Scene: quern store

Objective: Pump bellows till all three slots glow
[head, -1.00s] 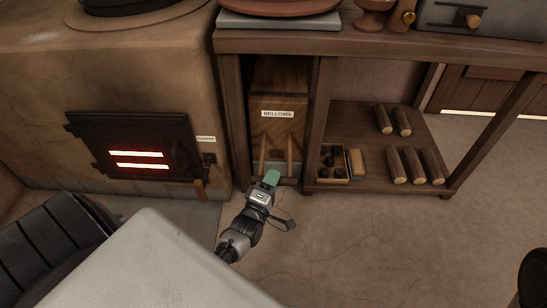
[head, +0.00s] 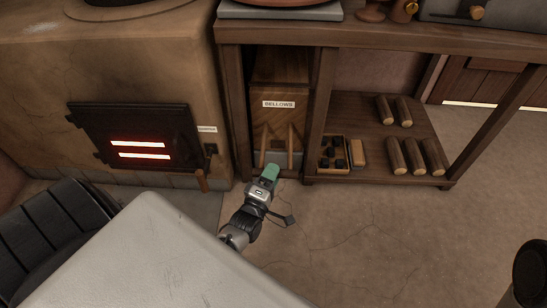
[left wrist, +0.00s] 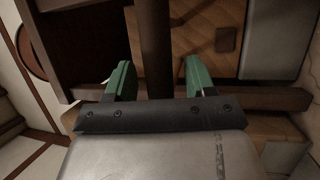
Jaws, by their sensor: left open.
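The bellows (head: 280,90), a wooden box labelled BELLOWS, stands in a narrow bay under the bench, with two upright wooden sticks at its lower front. My left gripper (head: 270,173), with green fingertips, is in front of its lower part. In the left wrist view the gripper (left wrist: 158,80) is open, with a dark wooden bar (left wrist: 155,45) between its fingers. I cannot tell if they touch it. The black stove door (head: 105,125) shows two bright glowing slots (head: 138,144); I see no third lit. My right gripper is out of view.
The bench's lower shelf (head: 380,105) right of the bellows holds several logs (head: 415,156), a box of dark lumps (head: 332,153) and a small block (head: 358,152). A bench post (head: 320,110) stands close right of the bellows. The floor in front is clear.

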